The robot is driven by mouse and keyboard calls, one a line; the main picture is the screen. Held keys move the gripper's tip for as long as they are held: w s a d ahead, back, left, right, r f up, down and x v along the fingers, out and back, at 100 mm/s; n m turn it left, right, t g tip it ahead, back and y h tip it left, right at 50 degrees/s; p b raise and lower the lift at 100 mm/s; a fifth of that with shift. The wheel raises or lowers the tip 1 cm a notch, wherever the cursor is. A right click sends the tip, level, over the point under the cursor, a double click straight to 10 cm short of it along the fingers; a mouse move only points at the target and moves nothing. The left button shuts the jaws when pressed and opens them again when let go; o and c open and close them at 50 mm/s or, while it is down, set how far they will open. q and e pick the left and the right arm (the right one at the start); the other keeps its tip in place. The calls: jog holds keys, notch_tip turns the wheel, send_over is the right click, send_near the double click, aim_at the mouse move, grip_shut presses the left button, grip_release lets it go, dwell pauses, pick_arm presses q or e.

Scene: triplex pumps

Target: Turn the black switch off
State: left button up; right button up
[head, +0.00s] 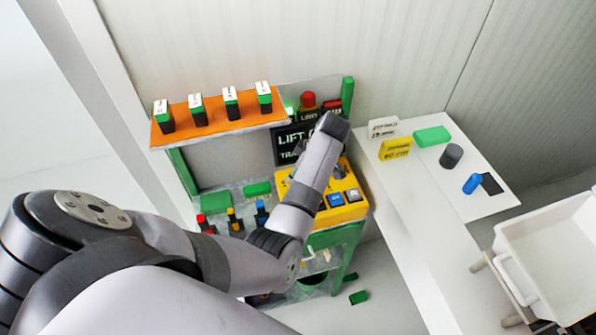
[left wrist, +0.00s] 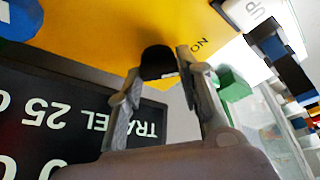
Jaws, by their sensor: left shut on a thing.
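The black switch (left wrist: 158,62) is a dark round-topped knob on the yellow panel (left wrist: 100,30) in the left wrist view. My left gripper (left wrist: 160,76) has a finger on each side of it and is shut on it. In the head view my left arm reaches over the yellow control box (head: 350,188), hiding the switch and most of the gripper. My right gripper is in neither view.
A black display (head: 288,143) stands behind the panel, beneath a red button (head: 308,100). An orange shelf (head: 222,126) holds several switch boxes. A white table (head: 425,200) with small objects stands at right.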

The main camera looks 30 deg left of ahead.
pick_arm(q)
jog(key=shift+c, duration=0.5)
jog(key=shift+m, duration=0.3)
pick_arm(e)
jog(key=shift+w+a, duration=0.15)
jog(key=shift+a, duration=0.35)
pick_arm(q)
jog(key=m+t, duration=0.2)
jog(key=m, duration=0.3)
jog(key=shift+s+r, duration=0.1)
jog(key=shift+a+m+t+h, duration=0.15)
jog(key=shift+m+t, duration=0.25)
jog(key=shift+m, duration=0.65)
jog(key=shift+d+m+t+h, duration=0.1)
jog(key=shift+m+t+h, duration=0.25)
jog(key=shift+m, duration=0.7)
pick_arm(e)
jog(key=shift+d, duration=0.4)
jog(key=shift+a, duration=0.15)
pick_arm(q)
jog(key=o, duration=1.2)
jog(key=shift+s, duration=0.1)
jog(key=shift+c, duration=0.2)
